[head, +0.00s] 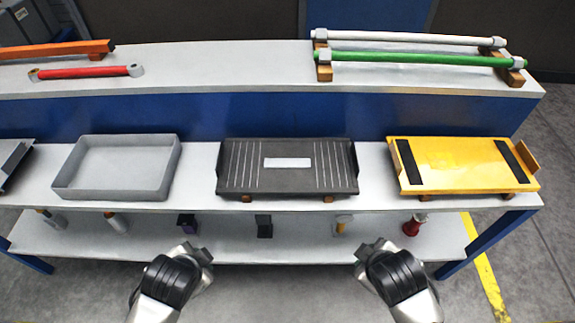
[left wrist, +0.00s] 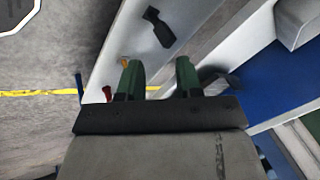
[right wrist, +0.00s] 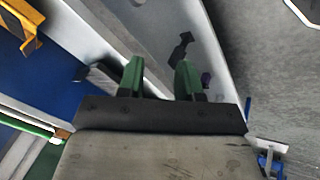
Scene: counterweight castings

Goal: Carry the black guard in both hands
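The black guard (head: 288,183) lies flat on the middle shelf of the bench, at the centre of the head view. It is a dark ribbed panel with a pale label, raised ends and small wooden blocks under its front edge. My left gripper (head: 200,255) is in front of and below its left end, apart from it. My right gripper (head: 368,252) is likewise before its right end. In the left wrist view the green fingers (left wrist: 158,78) stand apart with nothing between them. The right wrist view shows the same open fingers (right wrist: 160,78).
A grey tray (head: 62,190) stands left of the guard, and a yellow guard (head: 450,165) with black strips stands right. A green bar (head: 415,59), a white bar (head: 410,37) and a red bar (head: 85,72) lie on the top shelf. Several small items stand on the low shelf (head: 300,250).

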